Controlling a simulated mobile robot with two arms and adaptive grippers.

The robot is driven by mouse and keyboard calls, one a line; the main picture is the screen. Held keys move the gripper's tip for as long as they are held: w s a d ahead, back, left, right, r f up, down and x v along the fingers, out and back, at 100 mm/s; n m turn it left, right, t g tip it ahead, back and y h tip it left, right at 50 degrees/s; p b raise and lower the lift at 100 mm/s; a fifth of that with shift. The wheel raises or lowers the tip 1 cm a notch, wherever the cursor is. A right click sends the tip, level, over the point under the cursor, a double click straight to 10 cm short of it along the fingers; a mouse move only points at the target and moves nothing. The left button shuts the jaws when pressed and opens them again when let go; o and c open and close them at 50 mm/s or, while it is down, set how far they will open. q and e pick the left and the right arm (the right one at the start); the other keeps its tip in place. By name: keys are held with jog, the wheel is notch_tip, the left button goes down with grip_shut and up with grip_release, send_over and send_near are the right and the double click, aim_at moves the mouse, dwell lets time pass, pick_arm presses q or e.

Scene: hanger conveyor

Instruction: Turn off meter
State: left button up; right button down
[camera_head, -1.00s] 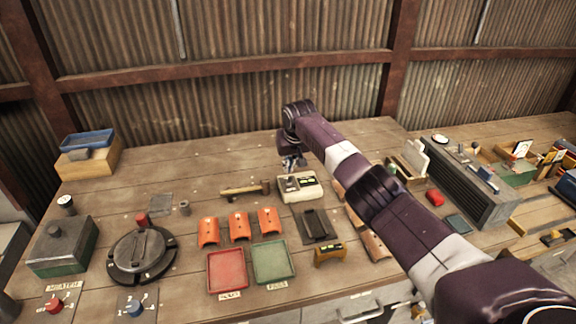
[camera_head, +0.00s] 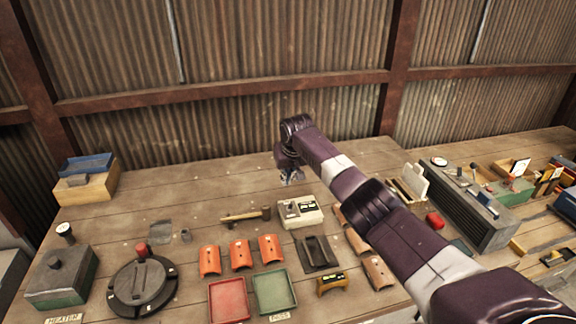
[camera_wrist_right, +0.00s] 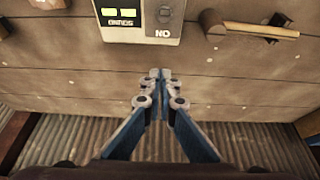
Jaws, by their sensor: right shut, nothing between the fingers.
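The meter, a cream box (camera_head: 300,212), sits on the wooden bench behind the tile-like pieces. In the right wrist view the meter (camera_wrist_right: 125,30) is cut off by the top edge. It shows two lit yellow-green displays, a small grey knob or switch (camera_wrist_right: 165,14), and a label that appears to be "ON" upside down. My right gripper (camera_head: 291,177) is just behind the meter in the head view. In the wrist view its fingertips (camera_wrist_right: 160,75) are together and empty, apart from the meter. My left gripper is not in view.
A hammer (camera_head: 246,216) lies left of the meter. Orange curved pieces (camera_head: 240,251) stand nearby. The bench behind is clear up to the corrugated wall (camera_head: 230,115).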

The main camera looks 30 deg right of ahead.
jog(key=shift+w+f+b, duration=0.2)
jog(key=shift+w+b, duration=0.15)
jog(key=shift+w, duration=0.1)
pick_arm(q)
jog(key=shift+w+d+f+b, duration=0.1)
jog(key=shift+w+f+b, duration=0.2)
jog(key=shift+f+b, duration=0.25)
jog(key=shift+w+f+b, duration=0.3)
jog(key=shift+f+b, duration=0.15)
jog(key=shift+b, duration=0.05)
pick_arm(e)
jog(key=s+a+r, duration=0.1)
jog(key=s+r, duration=0.6)
jog(key=shift+s+a+r, duration=0.2)
jog(key=shift+a, duration=0.05)
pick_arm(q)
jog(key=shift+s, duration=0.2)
